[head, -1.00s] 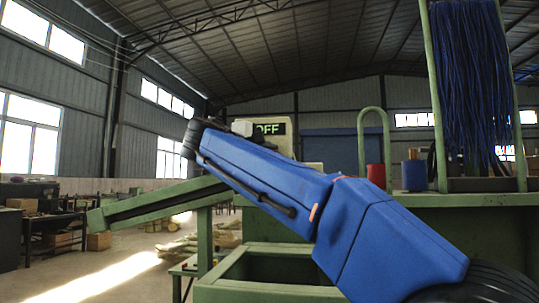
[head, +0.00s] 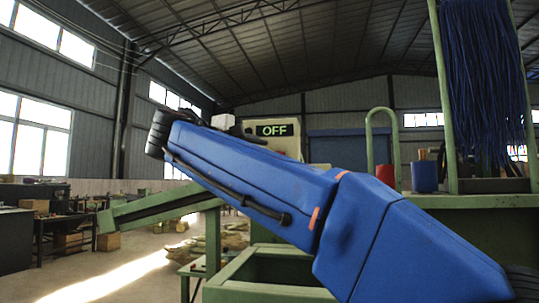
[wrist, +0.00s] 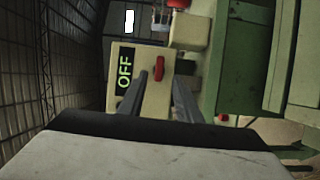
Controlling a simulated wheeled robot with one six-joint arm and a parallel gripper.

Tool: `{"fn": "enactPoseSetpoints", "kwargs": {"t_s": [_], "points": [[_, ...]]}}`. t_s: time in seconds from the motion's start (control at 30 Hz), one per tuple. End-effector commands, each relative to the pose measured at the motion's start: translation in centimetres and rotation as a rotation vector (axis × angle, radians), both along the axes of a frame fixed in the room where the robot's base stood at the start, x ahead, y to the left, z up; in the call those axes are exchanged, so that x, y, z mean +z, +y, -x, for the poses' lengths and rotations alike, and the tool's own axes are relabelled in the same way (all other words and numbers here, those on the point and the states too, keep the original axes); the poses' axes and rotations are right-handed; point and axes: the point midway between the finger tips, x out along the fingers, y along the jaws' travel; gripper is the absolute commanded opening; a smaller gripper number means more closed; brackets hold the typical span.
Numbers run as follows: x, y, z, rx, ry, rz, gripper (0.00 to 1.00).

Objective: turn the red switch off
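In the wrist view a red switch (wrist: 159,69) sits on the front of a cream box (wrist: 149,56). A black display (wrist: 125,71) to its left shows OFF in green. My gripper (wrist: 160,80) is open and empty, its two dark fingers pointing at the box, one tip on each side just below the switch. I cannot tell whether a finger touches it. In the head view the display (head: 275,130) also reads OFF.
Green machine frame (head: 270,268) stands below my arm. A red cylinder (head: 386,174), a blue cup (head: 424,176) and hanging blue bristles (head: 485,80) are at the right. Another red part (wrist: 178,4) and a red button (wrist: 222,117) show in the wrist view.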

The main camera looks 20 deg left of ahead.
Motion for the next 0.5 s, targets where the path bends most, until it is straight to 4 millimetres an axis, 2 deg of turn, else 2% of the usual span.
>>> {"fn": "enactPoseSetpoints", "kwargs": {"t_s": [0.2,0.5], "points": [[0.0,1.5,4.1,0.003,0.001,0.0,0.31],[0.0,2.5,7.2,0.001,0.0,0.0,0.31]]}}
